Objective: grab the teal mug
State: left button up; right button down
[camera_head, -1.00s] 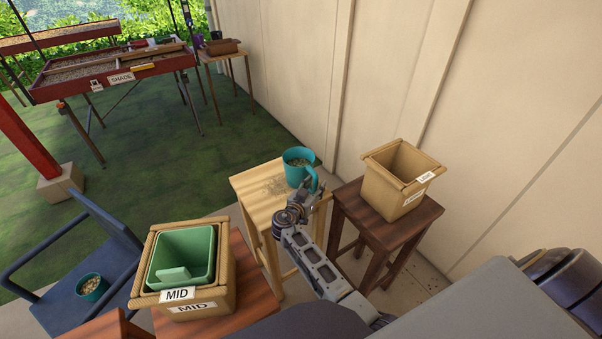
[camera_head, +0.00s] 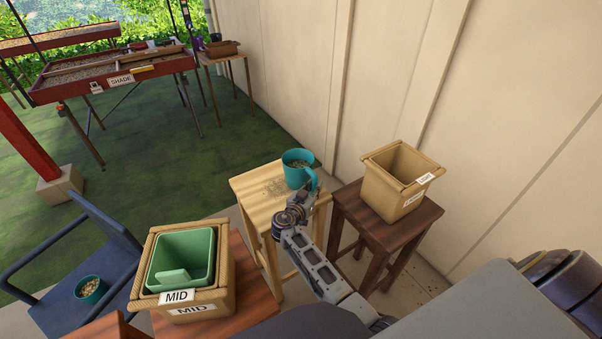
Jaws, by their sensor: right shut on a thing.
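The teal mug (camera_head: 296,172) stands upright on a light wooden stool (camera_head: 250,190), with beans or similar bits inside. Its handle faces the lower right, toward my right gripper. My right gripper (camera_head: 309,191) is shut on the mug's handle. The fingertips are small and partly hidden by the wrist. My left gripper is not in view. A second teal cup (camera_head: 91,289) with beans sits on the blue chair at the lower left.
A basket labelled MID (camera_head: 226,295) with a green bin (camera_head: 205,245) stands at front left. A tan bin (camera_head: 383,198) sits on a dark stool (camera_head: 405,226) right of the mug. The wall is close behind. Drying racks (camera_head: 75,90) stand far left.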

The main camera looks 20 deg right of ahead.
aim_at(314, 178)
jog(key=shift+r, duration=0.35)
jog(key=shift+r, duration=0.15)
jog(key=shift+r+p, duration=0.6)
jog(key=shift+r, duration=0.7)
jog(key=shift+r+p, duration=0.3)
jog(key=shift+r, duration=0.45)
